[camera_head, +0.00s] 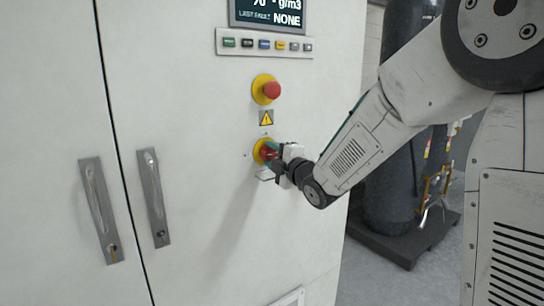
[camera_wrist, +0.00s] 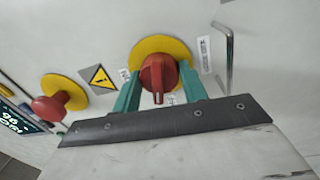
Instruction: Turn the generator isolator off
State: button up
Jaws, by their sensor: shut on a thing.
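The generator isolator is a red rotary handle (camera_wrist: 157,76) on a round yellow plate (camera_wrist: 184,50), fixed to the white cabinet front. In the head view the yellow plate (camera_head: 259,150) shows below a warning triangle, with the handle partly hidden by my gripper. My gripper (camera_head: 272,153) reaches in from the right. In the wrist view its two green fingers (camera_wrist: 161,92) stand on either side of the red handle and are shut on it. The handle's grip ridge points toward the gripper's dark base plate. Small labels beside the plate are too small to read clearly.
A red emergency button (camera_head: 272,90) on a yellow plate sits just above. Higher up are a button row (camera_head: 264,44) and a display (camera_head: 268,12). Two door handles (camera_head: 155,197) are at the left. A dark cylinder (camera_head: 390,180) stands right of the cabinet.

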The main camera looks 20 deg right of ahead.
jog(key=shift+n, duration=1.6)
jog(key=o, duration=1)
jog(key=shift+c, duration=0.2)
jog(key=v, duration=0.7)
jog(key=shift+s+d, duration=0.25)
jog(key=shift+s, duration=0.1)
jog(key=shift+f, duration=0.1)
